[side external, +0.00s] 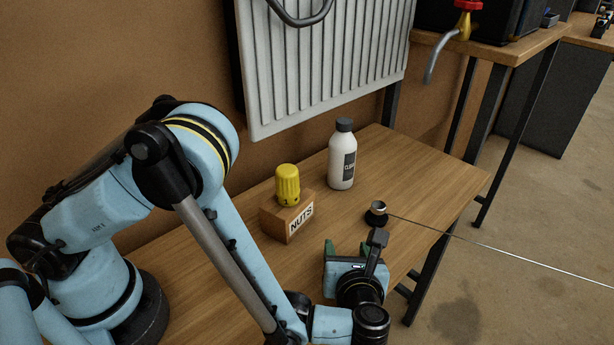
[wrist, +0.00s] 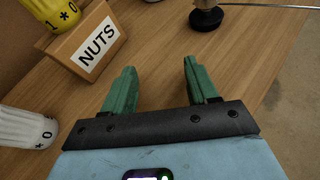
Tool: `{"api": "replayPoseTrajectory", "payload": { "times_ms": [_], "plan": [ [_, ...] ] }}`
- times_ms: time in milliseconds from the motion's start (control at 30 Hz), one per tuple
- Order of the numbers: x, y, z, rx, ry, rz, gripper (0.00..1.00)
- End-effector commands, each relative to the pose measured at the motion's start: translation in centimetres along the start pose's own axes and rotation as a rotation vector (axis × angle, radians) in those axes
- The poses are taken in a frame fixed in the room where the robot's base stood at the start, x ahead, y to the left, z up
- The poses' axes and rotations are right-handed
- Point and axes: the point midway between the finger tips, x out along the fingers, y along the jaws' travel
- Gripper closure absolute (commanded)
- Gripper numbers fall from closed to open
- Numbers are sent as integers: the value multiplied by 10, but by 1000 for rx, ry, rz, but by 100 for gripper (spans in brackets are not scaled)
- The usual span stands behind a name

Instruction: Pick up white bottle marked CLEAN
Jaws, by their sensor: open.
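The white bottle (side external: 342,165) stands upright on the wooden bench, below the radiator. It has a dark cap and a dark label whose lettering is small but seems to read CLEAN. It does not show in the wrist view. My gripper (side external: 346,243) is low over the bench, in front of the bottle and apart from it. In the wrist view my gripper (wrist: 158,68) shows two green fingers spread apart, with only bare wood between them.
A wooden box (side external: 288,218) marked NUTS, with a yellow knob (side external: 288,184) at it, stands left of the bottle. A black round-based piece (side external: 377,214) with a thin rod is at right. A white knob (wrist: 28,137) shows in the wrist view. The radiator (side external: 325,65) hangs behind.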

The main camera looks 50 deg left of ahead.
Motion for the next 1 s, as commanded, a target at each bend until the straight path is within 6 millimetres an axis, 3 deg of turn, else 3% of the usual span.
{"api": "replayPoseTrajectory", "payload": {
  "times_ms": [67,367,567,867,1000],
  "plan": [
    [0,0,0,0,0,0,34],
    [1,0,1,-5,4,-1,34],
    [15,-4,14,-127,87,-23,34],
    [50,-6,52,-618,371,-66,34],
    [62,0,76,-936,523,-61,34]
  ]
}}
